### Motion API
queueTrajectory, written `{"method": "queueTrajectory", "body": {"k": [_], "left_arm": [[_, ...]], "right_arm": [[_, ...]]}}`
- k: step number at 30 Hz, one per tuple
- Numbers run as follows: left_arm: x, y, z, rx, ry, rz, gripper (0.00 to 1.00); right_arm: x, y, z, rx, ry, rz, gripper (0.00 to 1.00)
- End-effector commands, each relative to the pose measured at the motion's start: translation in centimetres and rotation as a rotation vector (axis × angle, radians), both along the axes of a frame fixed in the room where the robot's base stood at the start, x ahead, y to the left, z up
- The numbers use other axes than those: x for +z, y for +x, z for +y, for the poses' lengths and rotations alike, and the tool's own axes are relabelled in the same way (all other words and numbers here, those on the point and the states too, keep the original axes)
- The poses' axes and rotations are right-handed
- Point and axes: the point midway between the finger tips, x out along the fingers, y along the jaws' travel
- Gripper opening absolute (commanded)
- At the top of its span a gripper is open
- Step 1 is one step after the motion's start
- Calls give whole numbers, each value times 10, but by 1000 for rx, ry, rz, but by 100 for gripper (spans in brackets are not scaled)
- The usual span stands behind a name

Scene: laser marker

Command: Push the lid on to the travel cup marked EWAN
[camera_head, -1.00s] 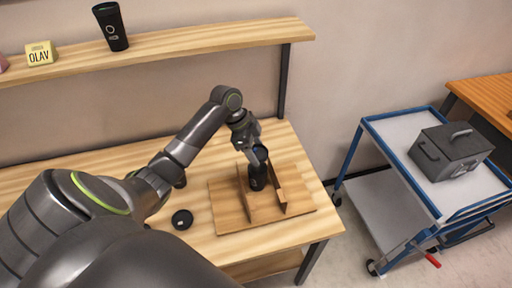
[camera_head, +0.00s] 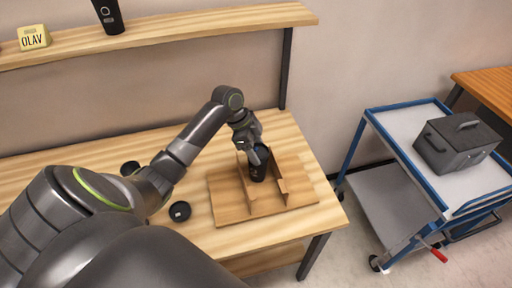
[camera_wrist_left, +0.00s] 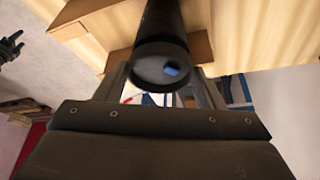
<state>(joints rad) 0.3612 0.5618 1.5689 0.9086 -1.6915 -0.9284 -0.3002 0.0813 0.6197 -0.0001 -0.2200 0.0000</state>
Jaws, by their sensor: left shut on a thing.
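A black travel cup (camera_head: 258,172) is between the upright walls of a wooden fixture (camera_head: 228,210) on the bench. My left gripper (camera_head: 254,151) is at its upper end and shut on it. The left wrist view shows the dark cup (camera_wrist_left: 160,25) between the fingers, with a round grey end carrying a blue reflection; I cannot tell whether this end is open. A black round lid (camera_head: 180,211) with a small pale mark lies on the bench left of the fixture. No name on the held cup is readable. My right gripper is not in the head view.
Another dark round thing (camera_head: 130,168) lies on the bench behind my left arm. A black cup (camera_head: 108,15) and a yellow block marked OLAV (camera_head: 34,38) stand on the shelf (camera_head: 200,28). A blue-edged trolley (camera_head: 392,124) with a grey box (camera_head: 455,142) stands right.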

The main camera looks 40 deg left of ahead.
Motion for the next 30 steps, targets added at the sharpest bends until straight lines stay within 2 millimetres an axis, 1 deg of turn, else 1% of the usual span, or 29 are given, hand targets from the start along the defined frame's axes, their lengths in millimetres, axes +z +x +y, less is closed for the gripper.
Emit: {"method": "queueTrajectory", "body": {"k": [16,30], "left_arm": [[1,0,0,0,-1,0,41],[0,0,0,0,0,0,41]], "right_arm": [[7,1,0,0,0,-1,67],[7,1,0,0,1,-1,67]]}}
